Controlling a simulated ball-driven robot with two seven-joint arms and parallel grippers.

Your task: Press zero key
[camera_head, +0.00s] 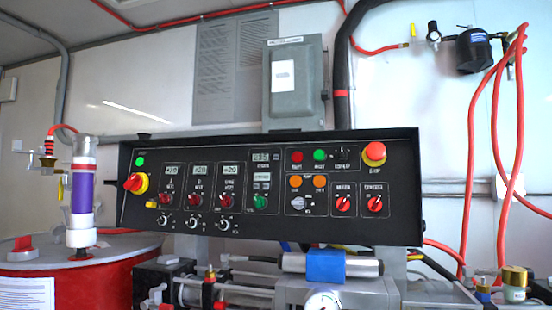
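The black control panel (262,219) spans the middle of the view, facing me. To the right are a red button (297,156), a green button (319,155), two orange buttons (295,181), a grey selector (298,202), two red knobs (343,203) and a large orange-red mushroom button (375,153). The labels are too small to read, so I cannot tell which is the zero key. Neither gripper shows.
A red drum (100,284) with a purple-and-white pump (82,200) stands at the left. Red hoses (499,130) hang at the right. Pipes, a pressure gauge (322,304) and a blue-wrapped cylinder (326,265) sit below the panel. The space before the panel looks clear.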

